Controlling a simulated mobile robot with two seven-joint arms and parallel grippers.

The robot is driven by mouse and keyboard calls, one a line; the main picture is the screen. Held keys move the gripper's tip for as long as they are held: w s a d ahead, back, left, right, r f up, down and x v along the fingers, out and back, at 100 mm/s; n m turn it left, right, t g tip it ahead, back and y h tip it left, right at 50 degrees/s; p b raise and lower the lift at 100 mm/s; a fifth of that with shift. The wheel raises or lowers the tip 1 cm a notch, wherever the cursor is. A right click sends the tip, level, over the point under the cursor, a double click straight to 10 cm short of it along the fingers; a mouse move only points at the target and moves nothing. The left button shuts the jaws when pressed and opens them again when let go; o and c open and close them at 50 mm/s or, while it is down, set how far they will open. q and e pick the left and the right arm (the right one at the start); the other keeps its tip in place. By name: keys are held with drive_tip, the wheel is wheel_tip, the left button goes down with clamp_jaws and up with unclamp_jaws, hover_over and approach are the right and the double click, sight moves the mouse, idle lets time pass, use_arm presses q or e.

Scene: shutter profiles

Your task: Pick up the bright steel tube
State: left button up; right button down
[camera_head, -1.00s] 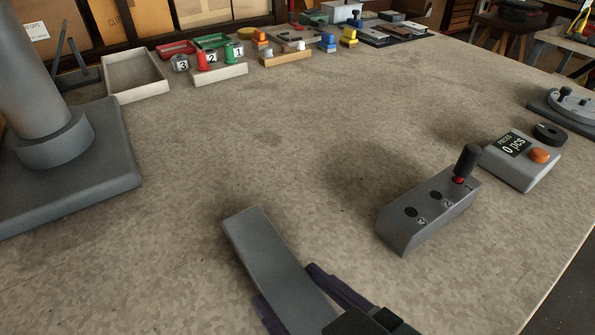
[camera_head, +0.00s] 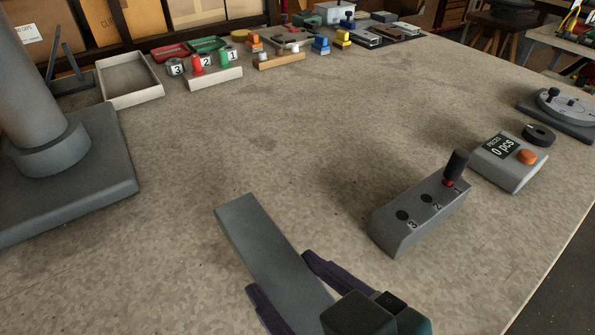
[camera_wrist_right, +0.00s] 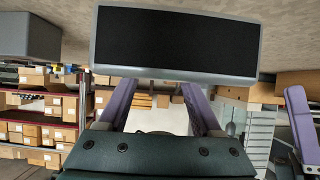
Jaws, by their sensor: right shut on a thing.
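A grey steel tube (camera_head: 262,240) of flat rectangular section shows at the bottom middle of the head view. My right gripper (camera_head: 278,272) is shut on it, with a purple finger on each side. In the right wrist view the tube's end (camera_wrist_right: 178,45) faces the camera as a pale rim around a dark inside, across the two fingers of the right gripper (camera_wrist_right: 160,92). The tube's near end is hidden behind the gripper in the head view. A purple finger at the right edge of the wrist view appears to belong to my left gripper (camera_wrist_right: 302,125); its opening is not shown.
A grey block with numbered holes (camera_head: 418,217) and a black-handled peg stands right of the tube. A counter box (camera_head: 510,162) reading 0 pcs is beyond it. A grey machine base (camera_head: 70,185) stands left; an empty tray (camera_head: 130,98) is behind. The middle table is clear.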

sight(293, 287)
wheel_tip(293, 287, up, 16)
drive_tip(key=p, duration=0.4)
drive_tip(key=w+d+r+n+p, duration=0.1)
drive_tip(key=w+d+r+p, duration=0.25)
drive_tip(key=d+r, duration=0.65)
drive_tip(key=s+d+r+n+g+y+p, duration=0.1)
drive_tip(key=s+d+r+n+g+y, duration=0.1)
drive_tip(key=d+r, duration=0.7)
wheel_tip(293, 287, up, 35)
drive_tip(key=a+p, duration=0.1)
drive_tip(key=p, duration=3.7)
drive_tip(key=shift+s+n+g+y, duration=0.3)
drive_tip(key=shift+s+y, duration=0.1)
drive_tip(key=shift+a, duration=0.1)
